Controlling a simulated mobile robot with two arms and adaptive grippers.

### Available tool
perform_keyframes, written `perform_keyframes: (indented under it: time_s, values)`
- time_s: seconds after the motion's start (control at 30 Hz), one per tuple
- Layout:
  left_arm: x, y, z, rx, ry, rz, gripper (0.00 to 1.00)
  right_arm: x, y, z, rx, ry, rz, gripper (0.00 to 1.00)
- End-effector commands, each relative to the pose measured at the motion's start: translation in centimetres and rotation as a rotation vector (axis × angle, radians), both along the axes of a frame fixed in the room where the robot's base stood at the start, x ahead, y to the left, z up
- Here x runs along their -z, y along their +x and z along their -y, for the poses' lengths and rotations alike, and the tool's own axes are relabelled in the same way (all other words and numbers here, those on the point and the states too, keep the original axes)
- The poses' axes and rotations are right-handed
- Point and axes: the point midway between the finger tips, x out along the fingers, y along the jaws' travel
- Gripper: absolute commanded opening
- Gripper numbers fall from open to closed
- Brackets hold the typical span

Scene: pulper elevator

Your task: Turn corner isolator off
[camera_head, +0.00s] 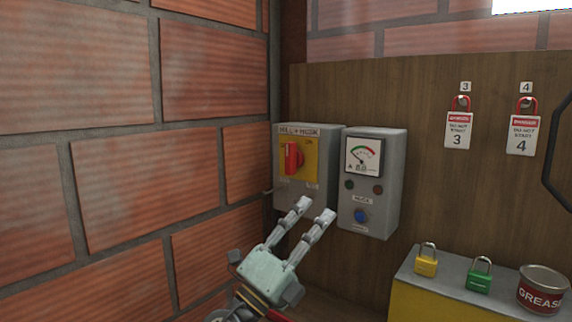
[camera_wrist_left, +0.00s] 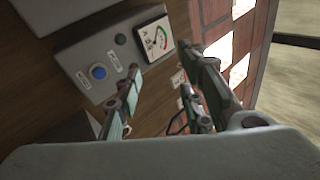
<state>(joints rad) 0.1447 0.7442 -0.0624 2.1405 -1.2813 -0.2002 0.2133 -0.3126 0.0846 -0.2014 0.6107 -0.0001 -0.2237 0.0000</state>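The corner isolator is a grey box (camera_head: 309,195) on the wooden panel, right beside the brick corner. Its red rotary handle (camera_head: 292,157) stands upright on a yellow plate (camera_head: 312,168). My left gripper (camera_head: 317,209) is open and empty, with its two fingers apart, below the isolator and the meter box. In the left wrist view the open fingers (camera_wrist_left: 160,72) frame the meter box side; I do not make out the red handle there. My right gripper is not in view.
A grey meter box (camera_head: 393,175) with a dial and blue button (camera_head: 361,216) adjoins the isolator on the right. Tags 3 (camera_head: 457,130) and 4 (camera_head: 523,135) hang from red padlocks. A yellow padlock (camera_head: 426,266), green padlock (camera_head: 478,281) and grease tin (camera_head: 542,290) stand on a ledge (camera_head: 440,284).

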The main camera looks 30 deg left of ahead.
Motion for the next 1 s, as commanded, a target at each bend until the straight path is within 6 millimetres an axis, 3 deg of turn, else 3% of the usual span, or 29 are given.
perform_keyframes:
  time_s: [0.03,0.1,0.17,0.27,0.4,0.5,0.6,0.77,1.0]
  values:
    - [-2.0,0.5,0.9,-0.004,0.195,0.045,0.36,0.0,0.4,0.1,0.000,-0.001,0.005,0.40]
    - [-3.2,1.5,1.5,-0.030,0.459,0.065,0.36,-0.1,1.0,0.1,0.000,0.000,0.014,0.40]
    - [-3.7,2.6,0.9,-0.079,0.670,0.052,0.36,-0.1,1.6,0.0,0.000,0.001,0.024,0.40]
    - [-4.6,4.5,-2.6,-0.204,0.959,-0.015,0.36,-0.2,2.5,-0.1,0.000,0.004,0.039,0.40]
    - [-6.2,5.7,-9.3,-0.394,1.209,-0.151,0.36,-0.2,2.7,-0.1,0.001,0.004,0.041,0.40]
    - [-7.3,5.7,-13.0,-0.494,1.293,-0.232,0.36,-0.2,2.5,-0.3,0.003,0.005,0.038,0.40]
    - [-8.0,5.7,-15.1,-0.547,1.328,-0.276,0.36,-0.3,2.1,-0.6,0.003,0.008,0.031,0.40]
    - [-8.5,7.0,-15.6,-0.559,1.334,-0.291,0.36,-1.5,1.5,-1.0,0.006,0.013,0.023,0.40]
    - [-8.6,10.9,-15.1,-0.556,1.335,-0.288,0.36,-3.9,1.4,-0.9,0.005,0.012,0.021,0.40]
